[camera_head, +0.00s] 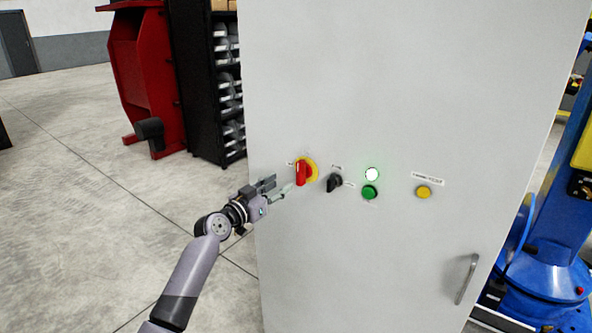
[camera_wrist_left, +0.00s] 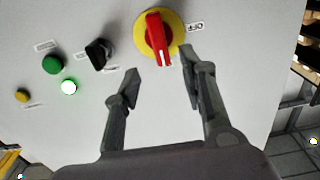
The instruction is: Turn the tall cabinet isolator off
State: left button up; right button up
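The tall grey cabinet (camera_head: 400,90) fills the middle of the head view. Its isolator is a red rotary handle (camera_head: 301,173) on a yellow round plate (camera_head: 313,170); the handle stands close to upright in the head view. My left gripper (camera_head: 281,188) is just left of and below the handle, apart from it as far as I can see. In the left wrist view the red handle (camera_wrist_left: 156,38) lies ahead, between and beyond the fingertips of the open, empty left gripper (camera_wrist_left: 159,68). My right gripper is not in view.
Right of the isolator are a black selector switch (camera_head: 334,182), a lit white lamp (camera_head: 372,174), a green button (camera_head: 370,192) and a yellow button (camera_head: 423,192). A cabinet door handle (camera_head: 467,279) is lower right. A blue machine (camera_head: 545,265) stands at right; open floor is left.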

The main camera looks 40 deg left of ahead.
aim_at(298, 173)
pick_arm(q)
jog(key=w+p, duration=0.1)
jog(key=w, duration=0.7)
jog(key=shift+w, duration=0.4)
jog(key=shift+c, duration=0.2)
grip_shut()
